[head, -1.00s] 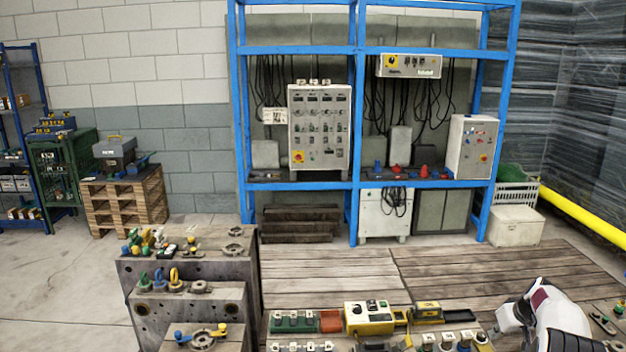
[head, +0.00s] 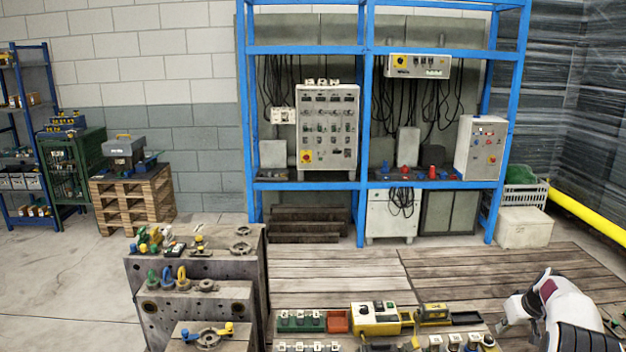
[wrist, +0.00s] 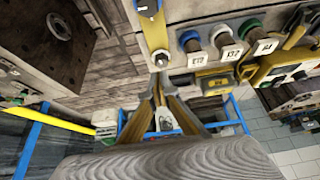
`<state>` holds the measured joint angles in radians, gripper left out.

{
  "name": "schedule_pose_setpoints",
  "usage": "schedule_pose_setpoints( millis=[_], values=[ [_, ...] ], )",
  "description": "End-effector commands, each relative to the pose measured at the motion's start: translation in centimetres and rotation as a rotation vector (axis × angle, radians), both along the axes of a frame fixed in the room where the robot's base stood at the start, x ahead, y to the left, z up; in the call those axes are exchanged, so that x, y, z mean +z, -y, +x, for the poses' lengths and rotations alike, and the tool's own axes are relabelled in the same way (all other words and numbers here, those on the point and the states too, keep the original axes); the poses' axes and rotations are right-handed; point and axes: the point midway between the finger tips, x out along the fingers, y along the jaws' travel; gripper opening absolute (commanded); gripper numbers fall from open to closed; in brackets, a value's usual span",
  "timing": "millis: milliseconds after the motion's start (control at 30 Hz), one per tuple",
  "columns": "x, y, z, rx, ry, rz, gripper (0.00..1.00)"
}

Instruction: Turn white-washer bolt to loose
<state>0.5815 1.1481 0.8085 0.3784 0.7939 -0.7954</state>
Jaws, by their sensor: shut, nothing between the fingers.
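In the wrist view a row of upright bolt-like pieces with tags stands at the top: one with a blue washer, one with a white washer (wrist: 221,34) in the middle, one with green. The white-washer bolt also seems to show in the head view (head: 455,338), low in the front row. A yellow piece with a silver bolt end (wrist: 161,58) lies left of the row in the wrist view. My gripper (wrist: 159,84) is shut and empty, just below that bolt end and left of the white-washer bolt. In the head view its fingers cannot be made out.
A steel mould block (head: 195,305) with coloured eye bolts is at left. A blue rack (head: 363,120) stands at the back. The wooden decking (head: 330,270) is clear.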

Motion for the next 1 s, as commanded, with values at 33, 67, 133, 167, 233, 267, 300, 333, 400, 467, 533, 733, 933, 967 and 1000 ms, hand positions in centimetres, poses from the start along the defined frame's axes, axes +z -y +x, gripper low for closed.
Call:
schedule_pose_setpoints(
  millis=[33,67,133,167,233,267,300,333,400,467,533,733,933,967,1000],
  values=[
    [0.3,-0.4,0.1,0.001,0.001,0.0,0.0],
    [0.4,-0.6,0.1,0.001,0.001,0.0,0.0],
    [0.5,-1.1,0.2,0.0,0.0,0.0,0.0],
    [0.6,-1.3,0.2,0.0,0.001,0.0,0.0],
    [0.7,-1.6,0.2,0.0,0.0,0.0,0.0],
    [0.7,-1.7,0.2,0.0,0.0,0.0,0.0],
    [0.7,-1.8,0.2,0.0,0.0,0.0,0.0],
    [0.7,-1.8,0.2,-0.001,0.0,0.0,0.0],
    [0.7,-1.7,0.2,-0.001,0.0,0.0,0.0],
    [0.7,-1.7,0.2,-0.001,0.0,0.0,0.0],
    [0.7,-1.7,0.2,-0.001,0.0,0.0,0.0],
    [0.5,-1.7,0.2,-0.001,0.0,0.0,0.0],
    [-0.4,-1.7,0.2,0.0,0.0,0.0,0.0],
    [-0.6,-1.7,0.2,0.0,0.0,0.0,0.0],
    [-0.9,-1.8,0.2,0.0,0.0,0.001,0.0]
  ],
)
